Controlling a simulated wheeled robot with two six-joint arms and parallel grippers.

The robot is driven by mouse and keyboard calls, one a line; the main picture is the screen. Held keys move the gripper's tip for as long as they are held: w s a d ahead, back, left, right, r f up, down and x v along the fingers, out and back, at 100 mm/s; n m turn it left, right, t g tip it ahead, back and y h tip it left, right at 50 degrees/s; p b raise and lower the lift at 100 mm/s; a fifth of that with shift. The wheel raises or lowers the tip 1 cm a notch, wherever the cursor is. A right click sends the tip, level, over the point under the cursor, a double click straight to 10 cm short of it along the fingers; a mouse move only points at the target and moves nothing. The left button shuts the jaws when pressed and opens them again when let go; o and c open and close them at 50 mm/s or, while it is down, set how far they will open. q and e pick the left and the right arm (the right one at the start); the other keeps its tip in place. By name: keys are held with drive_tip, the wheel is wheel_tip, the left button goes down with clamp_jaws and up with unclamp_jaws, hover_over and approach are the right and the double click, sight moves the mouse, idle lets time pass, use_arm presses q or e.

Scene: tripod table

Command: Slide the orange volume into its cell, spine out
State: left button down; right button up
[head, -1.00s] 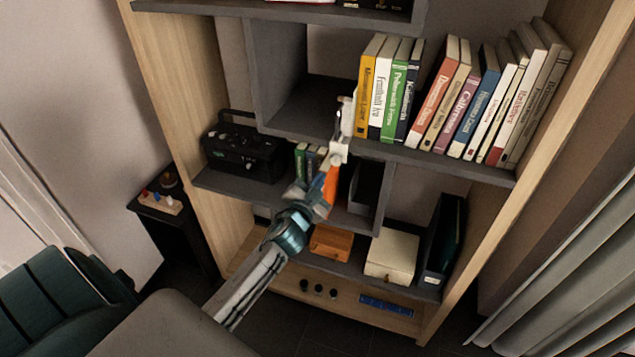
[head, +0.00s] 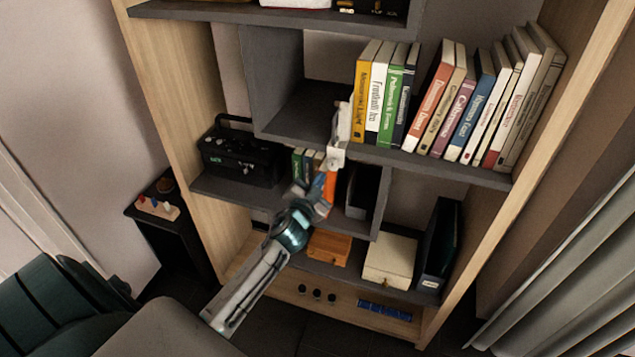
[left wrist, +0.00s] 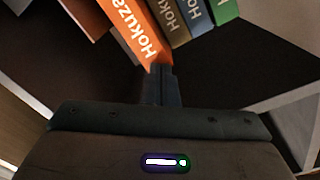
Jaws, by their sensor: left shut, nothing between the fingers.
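The orange volume (head: 329,187) stands in the lower middle cell, at the right of a short row of books, and is partly hidden by my left arm. In the left wrist view its orange spine (left wrist: 137,30) faces the camera with lettering reading "Hokuza", and it reaches closer than the books beside it. My left gripper (head: 316,195) is in front of that cell. In the left wrist view its fingers (left wrist: 161,72) are shut and empty, with tips at the end of the orange spine; whether they touch it I cannot tell. My right gripper is not in view.
Books (head: 300,163) stand left of the orange volume, with a dark upright file (head: 362,190) to its right. A black radio (head: 238,157) sits left. Below are an orange-brown box (head: 329,246) and a cream box (head: 390,258). More books (head: 470,105) fill the upper shelf.

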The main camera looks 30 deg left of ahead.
use_arm(q)
drive_tip(key=shift+x, duration=2.2)
drive_tip(key=shift+s+d+f, duration=0.1)
drive_tip(key=shift+s, duration=0.45)
drive_tip(key=v, duration=0.2)
drive_tip(key=b, duration=0.3)
approach(324, 170)
drive_tip(key=v, duration=0.3)
drive_tip(key=shift+s+f, duration=0.25)
